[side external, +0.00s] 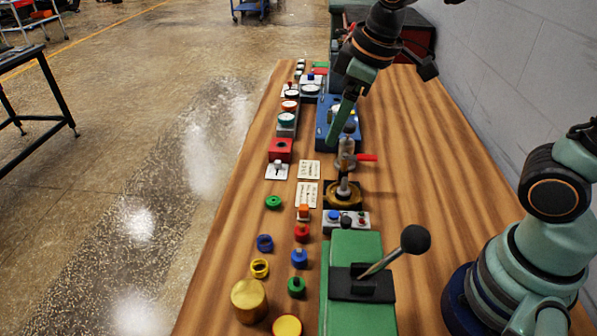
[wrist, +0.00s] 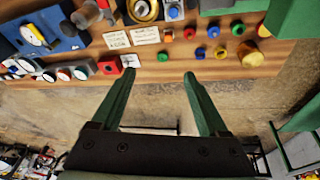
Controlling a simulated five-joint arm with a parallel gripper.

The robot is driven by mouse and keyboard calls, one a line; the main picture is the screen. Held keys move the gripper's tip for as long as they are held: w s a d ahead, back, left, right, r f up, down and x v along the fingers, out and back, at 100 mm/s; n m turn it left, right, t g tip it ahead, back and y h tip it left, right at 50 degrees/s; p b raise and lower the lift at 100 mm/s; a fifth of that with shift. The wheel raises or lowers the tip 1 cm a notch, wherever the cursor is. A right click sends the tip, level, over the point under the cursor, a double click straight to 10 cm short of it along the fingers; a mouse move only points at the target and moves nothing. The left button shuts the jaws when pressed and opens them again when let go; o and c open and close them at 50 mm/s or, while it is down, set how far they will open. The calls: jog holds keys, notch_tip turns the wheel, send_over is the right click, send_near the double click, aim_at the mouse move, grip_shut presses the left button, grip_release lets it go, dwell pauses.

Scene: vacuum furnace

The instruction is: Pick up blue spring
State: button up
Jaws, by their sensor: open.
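The blue spring (side external: 265,242) appears to be a small, short blue ring on the wooden bench near its left edge. It lies between a green ring (side external: 273,202) and a yellow ring (side external: 260,268). It also shows in the wrist view (wrist: 200,53), by the right fingertip. A second blue part, a small blue cap (side external: 299,258), stands to its right and shows in the wrist view too (wrist: 213,32). My gripper (side external: 341,115) is open and empty, high over the far part of the bench; its green fingers are spread in the wrist view (wrist: 158,75).
Red (side external: 302,232) and green (side external: 296,286) caps stand close by. A gold cylinder (side external: 249,300) stands nearer the camera. A green box (side external: 352,270) with a black-knobbed lever (side external: 415,239) stands to the right. Gauges and valves line the far bench.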

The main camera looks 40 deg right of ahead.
jog(key=w+a+f+n+g, duration=0.2)
jog(key=w+a+f+n, duration=0.1)
jog(key=a+f+n, duration=0.3)
jog(key=n+g, duration=0.1)
jog(key=n, duration=0.3)
send_near(264, 236)
jog(key=shift+h, duration=0.3)
jog(key=f, duration=0.5)
jog(key=a+f, duration=0.1)
jog(key=f, duration=0.2)
jog(key=shift+s+f, duration=0.3)
grip_shut()
jog(key=shift+a+r, duration=0.1)
